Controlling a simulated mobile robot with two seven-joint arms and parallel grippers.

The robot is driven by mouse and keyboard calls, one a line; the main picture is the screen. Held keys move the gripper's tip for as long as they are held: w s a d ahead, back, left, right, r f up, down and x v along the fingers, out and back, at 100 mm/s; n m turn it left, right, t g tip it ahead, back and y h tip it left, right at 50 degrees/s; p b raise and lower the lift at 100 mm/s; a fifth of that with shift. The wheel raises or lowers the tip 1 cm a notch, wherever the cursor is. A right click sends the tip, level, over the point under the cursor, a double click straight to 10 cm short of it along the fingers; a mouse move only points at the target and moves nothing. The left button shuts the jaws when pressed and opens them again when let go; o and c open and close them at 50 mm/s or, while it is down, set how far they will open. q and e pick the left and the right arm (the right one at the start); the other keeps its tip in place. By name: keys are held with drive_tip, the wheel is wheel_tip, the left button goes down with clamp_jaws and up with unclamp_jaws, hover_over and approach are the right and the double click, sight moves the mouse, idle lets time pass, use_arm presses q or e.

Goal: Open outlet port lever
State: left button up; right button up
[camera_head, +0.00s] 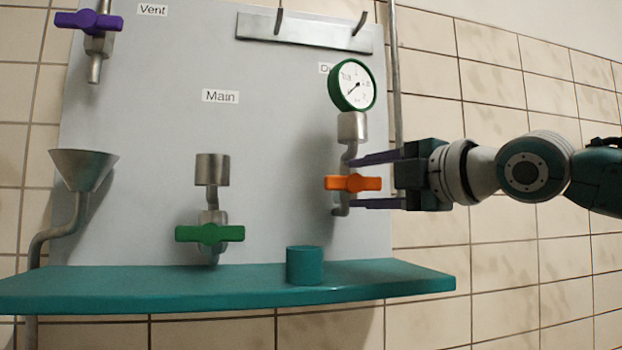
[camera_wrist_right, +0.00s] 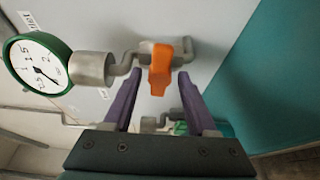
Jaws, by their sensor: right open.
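An orange lever (camera_head: 366,183) lies crosswise on a metal pipe below a green-rimmed gauge (camera_head: 352,86). My right gripper (camera_head: 352,183) reaches in from the right, open, with one purple finger above the lever and one below. In the right wrist view the orange lever (camera_wrist_right: 160,70) stands between the open fingertips, with a gap visible on each side; contact is not visible. A green lever (camera_head: 210,233) lies crosswise below the "Main" label, and a purple lever (camera_head: 88,22) is at the "Vent" label. My left gripper is out of view.
A teal shelf (camera_head: 190,290) runs below the grey panel (camera_head: 270,130), with a teal cup (camera_head: 304,266) on it. A metal funnel (camera_head: 83,170) is at left. A hook rail (camera_head: 305,32) is above. A vertical pipe (camera_head: 395,80) stands close behind my right gripper.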

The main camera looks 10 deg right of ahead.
drive_tip(key=shift+c, duration=0.2)
clamp_jaws()
